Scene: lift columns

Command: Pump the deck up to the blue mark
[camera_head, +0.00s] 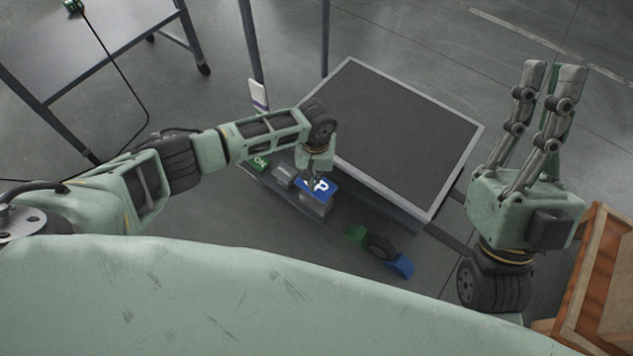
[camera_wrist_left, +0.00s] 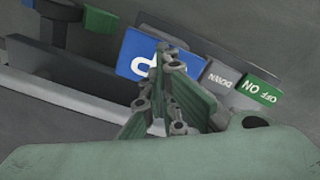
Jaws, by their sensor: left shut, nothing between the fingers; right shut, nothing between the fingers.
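The deck (camera_head: 400,135) is a dark grey platform with a pale rim, right of centre in the head view. My right gripper (camera_head: 553,68) is shut, empty and raised, right of the deck.
A white tag with a purple-blue band (camera_head: 259,96) stands by a dark post left of the deck. A green and blue rocker-like part (camera_head: 380,248) sits near the deck's front. A wooden crate (camera_head: 590,270) is at right, a grey table (camera_head: 85,45) at upper left with a cable.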

